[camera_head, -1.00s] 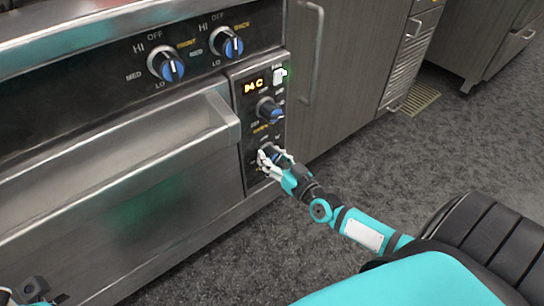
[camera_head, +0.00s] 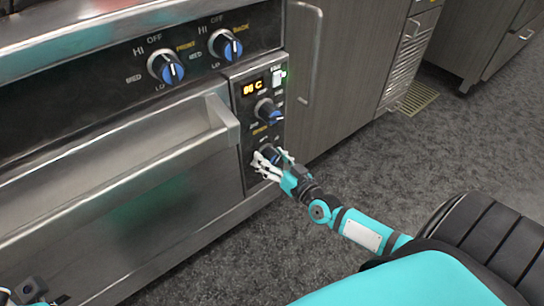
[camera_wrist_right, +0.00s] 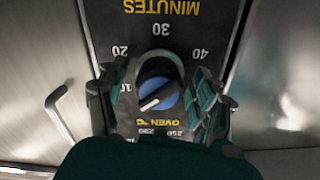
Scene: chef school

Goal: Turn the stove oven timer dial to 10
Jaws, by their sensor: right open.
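The timer dial (camera_wrist_right: 158,92) is a round knob with a blue centre and a white pointer line, under the word MINUTES in the right wrist view. The line slants between lower left and upper right, and I cannot tell which end points. The 10 mark (camera_wrist_right: 126,88) is left of the dial. My right gripper (camera_head: 272,160) is open at the lowest knob of the oven's control panel. Its fingers (camera_wrist_right: 158,105) stand on both sides of the dial; contact is unclear. Dark parts of my left arm show at the head view's lower left corner.
The control panel (camera_head: 238,130) also bears a lit display (camera_head: 253,88), a white switch (camera_head: 280,77) and a blue temperature knob (camera_head: 268,112). The oven handle (camera_head: 150,165) juts out to the left. Cabinets stand to the right, with open floor in front.

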